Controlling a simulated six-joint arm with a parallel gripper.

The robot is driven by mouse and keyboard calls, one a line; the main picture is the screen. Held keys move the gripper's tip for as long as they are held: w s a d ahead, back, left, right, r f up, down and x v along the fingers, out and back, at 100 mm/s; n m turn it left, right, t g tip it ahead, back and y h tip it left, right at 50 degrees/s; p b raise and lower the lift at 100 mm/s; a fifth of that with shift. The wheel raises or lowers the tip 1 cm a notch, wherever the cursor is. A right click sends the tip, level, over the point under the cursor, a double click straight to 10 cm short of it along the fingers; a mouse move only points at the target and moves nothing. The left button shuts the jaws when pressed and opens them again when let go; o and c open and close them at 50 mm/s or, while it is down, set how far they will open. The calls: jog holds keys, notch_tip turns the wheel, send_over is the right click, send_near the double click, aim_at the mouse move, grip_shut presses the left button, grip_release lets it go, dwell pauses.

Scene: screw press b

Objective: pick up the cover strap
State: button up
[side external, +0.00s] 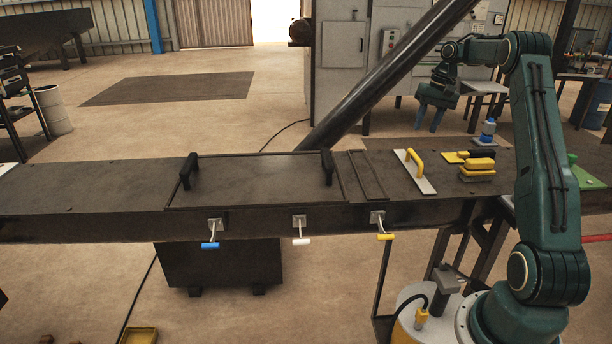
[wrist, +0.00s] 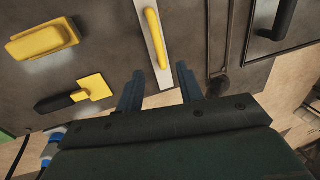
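The cover strap (side external: 425,184) is a pale flat strip with a yellow bar handle (side external: 414,161), lying on the dark bench top. In the wrist view the strap (wrist: 141,18) and its yellow handle (wrist: 155,38) run down from the top edge towards the space between my fingers. My gripper (side external: 430,119) is raised near the far side of the bench, behind and above the strap in the side view. In the wrist view my gripper (wrist: 159,84) is open, with two blue fingers apart and nothing between them. The strap's lower end is near the fingertips in picture; contact does not show.
A yellow float (side external: 479,166) and a yellow-bladed scraper (wrist: 88,91) lie beside the strap. On its other side is a dark cover plate (side external: 255,178) with black handles. A dark slanted tube (side external: 375,78) rises behind the bench. Levers with coloured grips (side external: 385,237) line the front edge.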

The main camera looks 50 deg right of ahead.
aim_at(414, 156)
jog(key=shift+w+a+f, duration=0.1)
jog(key=shift+a+f, duration=0.05)
jog(key=shift+f, duration=0.8)
jog(key=shift+w+a+f, duration=0.1)
jog(key=shift+w+f, duration=0.05)
jog(key=shift+f, duration=0.8)
jog(key=shift+w+a+f, duration=0.1)
jog(key=shift+a+f, duration=0.05)
jog(key=shift+f, duration=0.8)
jog(key=shift+w+a+f, duration=0.1)
jog(key=shift+w+f, duration=0.05)
jog(key=shift+f, duration=0.75)
jog(key=shift+w+a+f, duration=0.1)
jog(key=shift+a+f, duration=0.05)
jog(key=shift+f, duration=0.75)
jog(key=shift+w+a+f, duration=0.1)
jog(key=shift+w+f, duration=0.05)
jog(key=shift+f, duration=0.75)
jog(key=shift+c, duration=0.5)
grip_shut()
